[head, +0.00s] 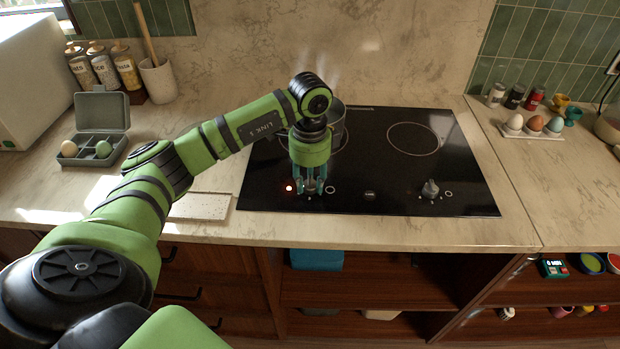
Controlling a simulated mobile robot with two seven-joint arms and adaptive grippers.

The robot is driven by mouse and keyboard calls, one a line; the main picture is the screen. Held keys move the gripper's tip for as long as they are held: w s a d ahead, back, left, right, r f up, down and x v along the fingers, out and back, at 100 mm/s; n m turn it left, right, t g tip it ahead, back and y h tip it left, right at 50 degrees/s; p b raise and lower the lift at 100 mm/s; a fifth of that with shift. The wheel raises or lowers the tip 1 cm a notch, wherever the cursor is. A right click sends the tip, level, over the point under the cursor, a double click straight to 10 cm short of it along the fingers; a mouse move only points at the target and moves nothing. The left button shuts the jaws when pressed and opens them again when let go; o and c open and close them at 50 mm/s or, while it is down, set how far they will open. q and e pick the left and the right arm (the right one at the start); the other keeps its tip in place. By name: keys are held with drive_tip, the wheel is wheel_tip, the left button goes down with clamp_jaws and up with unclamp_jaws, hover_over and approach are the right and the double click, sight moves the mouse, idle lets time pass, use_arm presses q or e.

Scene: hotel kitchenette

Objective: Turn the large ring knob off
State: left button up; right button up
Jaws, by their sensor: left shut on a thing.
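The black cooktop (375,175) has two rings. A grey metal pot (338,120) stands on the left ring (345,143), partly hidden behind my left arm, with faint steam above it. The right ring (413,139) is bare. My left gripper (310,188) points down at the front left of the cooktop and is shut on a knob, which its fingers mostly hide. A red light (289,188) glows just left of the fingers. Another knob (430,188) stands free at the front right. My right gripper is not in view.
A pale speckled board (200,206) lies left of the cooktop. An open grey egg box (102,115), jars (104,70) and a utensil crock (158,80) stand at the left. An egg tray (532,132) stands at the right.

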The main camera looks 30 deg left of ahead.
sight(310, 180)
use_arm(q)
drive_tip(key=o, duration=1.2)
drive_tip(key=shift+c, duration=0.2)
wheel_tip(310, 180, up, 12)
